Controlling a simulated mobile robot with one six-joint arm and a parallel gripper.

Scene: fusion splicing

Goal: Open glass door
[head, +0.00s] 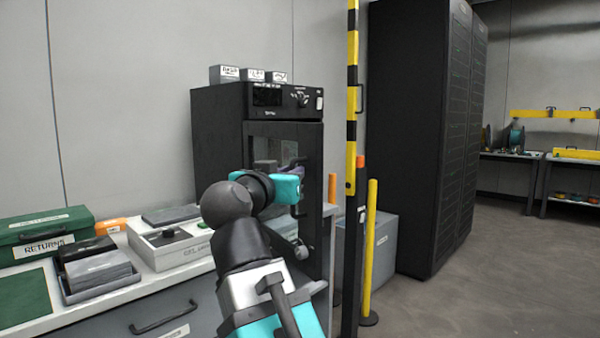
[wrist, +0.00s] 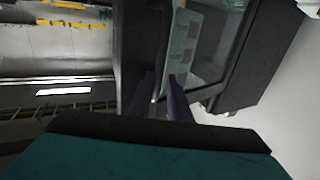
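The black cabinet (head: 222,130) stands at the back of the bench, with a glass door (head: 284,138) in its front. The door looks shut. A dark upright handle (head: 303,208) is on the door's right side, partly hidden by my arm. My gripper (head: 303,180) is in front of the door at handle height. In the wrist view, the two dark fingers (wrist: 163,80) are apart and point at the door's handle side, beside the glass (wrist: 207,35). Whether the fingers touch the handle cannot be told.
Small labelled boxes (head: 252,75) sit on the cabinet. A yellow-black striped post (head: 351,120) and a yellow bollard (head: 369,240) stand close to its right. Open floor lies at far right.

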